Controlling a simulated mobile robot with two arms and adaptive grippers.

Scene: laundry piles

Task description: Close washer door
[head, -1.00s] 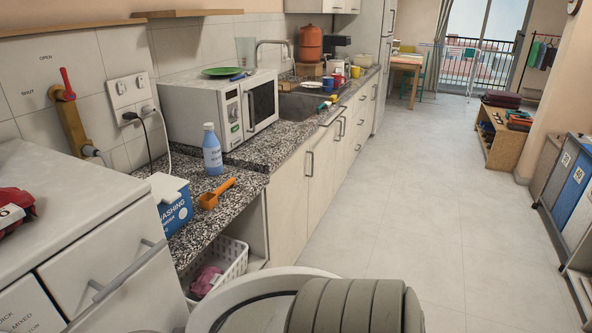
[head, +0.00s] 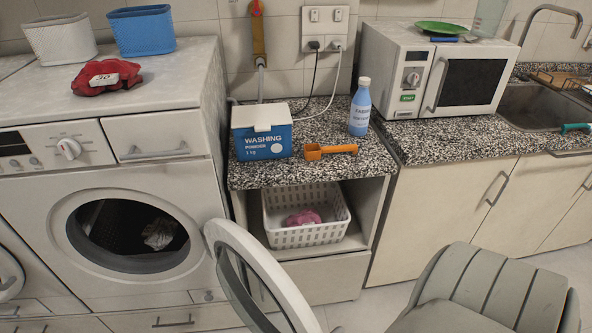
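The white washer (head: 160,197) stands at the left in the head view. Its round door (head: 268,270) is wide open, swung out to the right of the opening, with its lower part cut off by the bottom edge. Inside the dark drum (head: 112,228) lies a crumpled greyish cloth (head: 160,234). Neither of my grippers is in view.
A grey ribbed rounded thing (head: 490,290) fills the bottom right, near the door. A worktop (head: 250,177) carries a washing powder box (head: 262,132), an orange scoop (head: 330,151), a blue bottle (head: 360,108) and a microwave (head: 433,80). A white basket (head: 305,235) sits below.

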